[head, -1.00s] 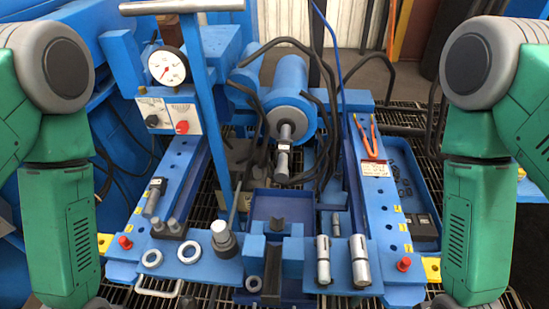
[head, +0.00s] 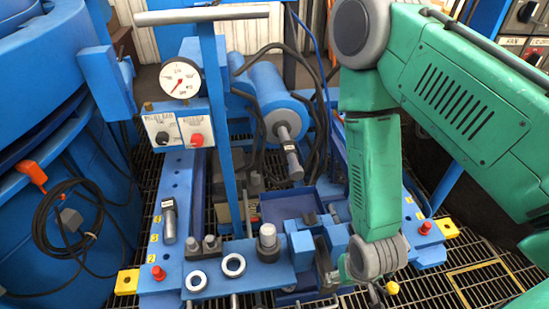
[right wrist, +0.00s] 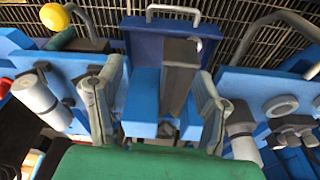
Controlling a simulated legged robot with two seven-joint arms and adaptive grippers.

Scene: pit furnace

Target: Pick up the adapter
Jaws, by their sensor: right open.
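I cannot tell for certain which piece is the adapter. A dark grey block-like piece (right wrist: 178,78) lies between two blue blocks in the right wrist view. My right gripper (right wrist: 158,85) is open, with one finger on each side of the blue blocks and this piece. In the head view, my right arm reaches down at the front right of the blue bench, and its fingers are mostly hidden. A grey cylinder (right wrist: 38,98) lies left of the fingers in the wrist view, and another (right wrist: 240,125) lies to the right. My left gripper is out of view.
A pressure gauge (head: 180,78) and a blue T-shaped post (head: 214,100) stand at the back left of the bench. Metal rings (head: 233,265) and a stepped grey plug (head: 267,240) are on the front bar. A yellow ball (head: 392,287) is near my right wrist.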

